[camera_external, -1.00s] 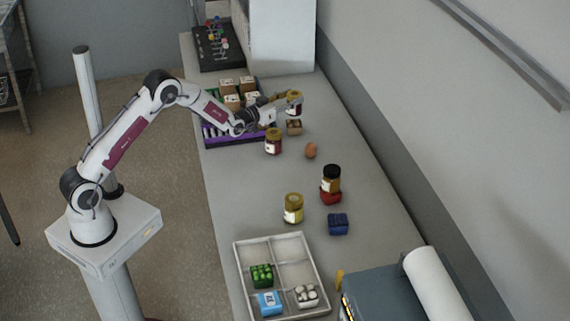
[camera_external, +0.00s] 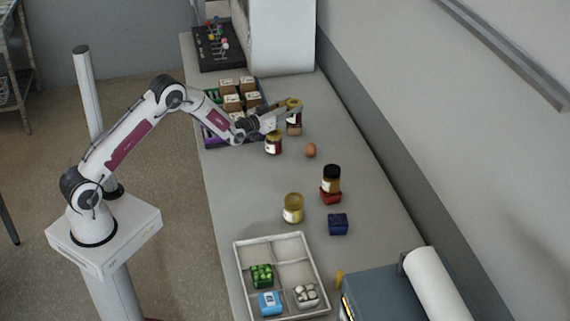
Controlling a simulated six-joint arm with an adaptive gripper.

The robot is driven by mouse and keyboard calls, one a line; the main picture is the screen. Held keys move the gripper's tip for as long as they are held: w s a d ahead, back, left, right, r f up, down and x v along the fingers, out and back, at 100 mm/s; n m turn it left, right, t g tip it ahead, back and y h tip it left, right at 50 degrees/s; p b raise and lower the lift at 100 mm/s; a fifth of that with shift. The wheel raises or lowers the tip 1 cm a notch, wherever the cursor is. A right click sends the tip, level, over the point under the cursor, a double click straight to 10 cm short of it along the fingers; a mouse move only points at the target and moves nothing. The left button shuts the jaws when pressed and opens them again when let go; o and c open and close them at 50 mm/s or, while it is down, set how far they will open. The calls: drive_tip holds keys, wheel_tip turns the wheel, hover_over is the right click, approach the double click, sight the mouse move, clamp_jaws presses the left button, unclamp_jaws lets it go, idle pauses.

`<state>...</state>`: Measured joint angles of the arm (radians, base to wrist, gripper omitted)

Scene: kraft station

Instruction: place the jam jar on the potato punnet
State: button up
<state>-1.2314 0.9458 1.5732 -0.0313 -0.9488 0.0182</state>
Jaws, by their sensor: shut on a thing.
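The jam jar (camera_external: 294,115), with a yellow lid and dark body, is held upright in my gripper (camera_external: 287,113) at the far part of the bench. My gripper is shut on it from the left side. The potato punnet (camera_external: 294,130), a small brown box, is directly below the jar. The jar's base is at or just above the punnet's top; I cannot tell if they touch. The fingers hide part of the jar.
A similar jar (camera_external: 273,144) stands close below my forearm. A brown egg-like item (camera_external: 310,150) lies to the right. A crate (camera_external: 212,134) of boxes is at left. Nearer are a jar on a red punnet (camera_external: 331,198), a yellow jar (camera_external: 293,210), a blue punnet (camera_external: 338,225) and a divided tray (camera_external: 243,262).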

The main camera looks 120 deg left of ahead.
drive_tip(key=o, duration=1.4)
drive_tip(key=shift+f, duration=0.1)
drive_tip(key=shift+d, duration=0.1)
drive_tip(key=v, duration=1.1)
drive_tip(key=shift+d, duration=0.35)
drive_tip(key=shift+s, duration=0.15)
